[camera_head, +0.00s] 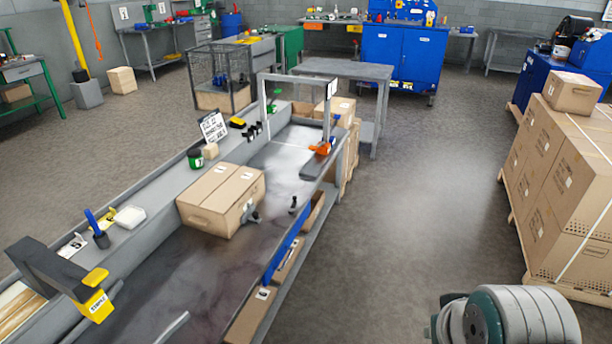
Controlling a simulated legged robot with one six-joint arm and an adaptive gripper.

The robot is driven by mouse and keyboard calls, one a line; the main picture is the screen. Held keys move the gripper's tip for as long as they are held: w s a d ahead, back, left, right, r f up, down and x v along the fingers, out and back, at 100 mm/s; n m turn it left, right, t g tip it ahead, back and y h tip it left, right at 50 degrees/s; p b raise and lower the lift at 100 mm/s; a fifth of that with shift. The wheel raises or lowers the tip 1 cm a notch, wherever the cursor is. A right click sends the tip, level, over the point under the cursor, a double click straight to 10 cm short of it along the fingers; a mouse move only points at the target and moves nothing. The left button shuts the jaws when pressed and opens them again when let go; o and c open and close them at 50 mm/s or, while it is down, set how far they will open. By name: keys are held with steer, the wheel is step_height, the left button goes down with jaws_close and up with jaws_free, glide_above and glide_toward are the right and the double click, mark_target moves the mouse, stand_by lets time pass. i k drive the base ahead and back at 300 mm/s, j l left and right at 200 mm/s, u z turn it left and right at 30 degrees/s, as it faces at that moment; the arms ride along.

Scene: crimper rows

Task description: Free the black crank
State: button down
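A small black upright piece (293,205) stands on the dark bench top near its right edge. A dark grey piece (251,213) sits against the right side of a closed cardboard box (220,200). I cannot tell which of these, if either, is the black crank; both are too small to make out. My arm shows as rounded grey and teal links at the bottom right, over the floor and apart from the bench. My gripper is not in view.
The long bench carries a grey frame (328,105) with an orange clamp-like part (322,148) and a yellow-ended tool (95,296). Stacked cartons (560,160) stand on a pallet at right. The floor (420,190) between bench and cartons is clear.

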mark_target(292, 210)
steer(key=i, duration=2.45)
steer(key=u, duration=0.2)
